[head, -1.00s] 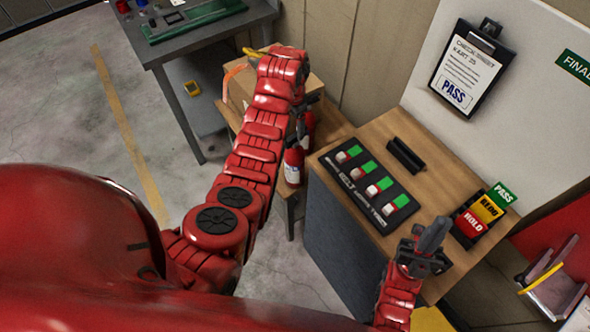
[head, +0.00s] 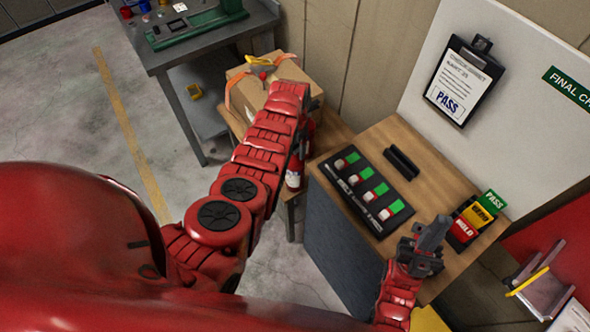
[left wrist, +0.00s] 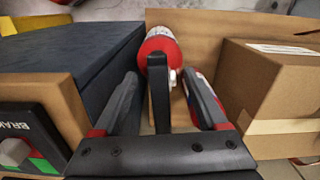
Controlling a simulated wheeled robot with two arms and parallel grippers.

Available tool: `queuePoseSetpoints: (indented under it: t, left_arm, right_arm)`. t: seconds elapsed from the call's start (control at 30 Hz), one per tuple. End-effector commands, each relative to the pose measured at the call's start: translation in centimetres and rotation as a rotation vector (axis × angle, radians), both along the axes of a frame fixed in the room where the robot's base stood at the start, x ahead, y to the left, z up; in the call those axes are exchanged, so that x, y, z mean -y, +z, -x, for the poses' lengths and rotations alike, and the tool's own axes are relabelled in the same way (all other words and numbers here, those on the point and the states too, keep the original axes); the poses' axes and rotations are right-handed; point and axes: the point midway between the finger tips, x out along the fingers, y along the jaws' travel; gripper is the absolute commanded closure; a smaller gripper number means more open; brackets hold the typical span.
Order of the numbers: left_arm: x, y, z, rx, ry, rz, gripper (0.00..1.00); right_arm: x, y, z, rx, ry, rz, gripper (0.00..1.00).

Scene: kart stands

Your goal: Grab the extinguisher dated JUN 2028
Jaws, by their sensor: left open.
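A red extinguisher (head: 293,172) with a white label stands on the low wooden bench, partly hidden by my left arm. In the left wrist view a red extinguisher (left wrist: 160,46) with a pale label lies ahead, just beyond the fingertips. My left gripper (left wrist: 163,76) is open, with its fingers apart and nothing clearly held. More red, likely a second extinguisher (left wrist: 190,80), shows partly hidden behind the right-hand finger. No date can be read. My right gripper (head: 430,238) is above the front of the wooden-topped cabinet; its jaw opening is unclear.
A cardboard box (head: 260,98) stands on the bench (head: 335,132) beside the extinguishers. The wooden-topped cabinet (head: 436,165), with a switch panel (head: 367,190) and coloured cards (head: 473,220), is close on the right. A grey workbench (head: 180,52) stands at the back left.

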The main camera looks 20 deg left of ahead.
Motion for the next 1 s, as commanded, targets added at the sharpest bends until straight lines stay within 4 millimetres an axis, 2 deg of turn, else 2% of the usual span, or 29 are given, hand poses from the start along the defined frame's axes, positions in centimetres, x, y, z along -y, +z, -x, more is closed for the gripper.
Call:
queuePoseSetpoints:
  t: [0.2,0.23,0.63,1.0]
  left_arm:
    - [-0.02,-0.06,0.03,-0.001,0.0,-0.001,0.25]
    - [-0.02,-0.05,0.03,0.0,0.0,0.0,0.29]
    - [-0.01,-0.05,0.03,-0.001,0.0,0.0,1.0]
    - [0.0,-0.05,0.04,-0.001,0.0,0.0,1.0]
  right_arm:
    - [0.0,0.0,0.0,0.0,0.0,0.0,1.0]
    - [0.0,0.0,0.0,0.0,0.0,0.0,1.0]
    - [0.0,0.0,0.0,0.0,0.0,0.0,1.0]
    - [0.0,0.0,0.0,0.0,0.0,0.0,1.0]
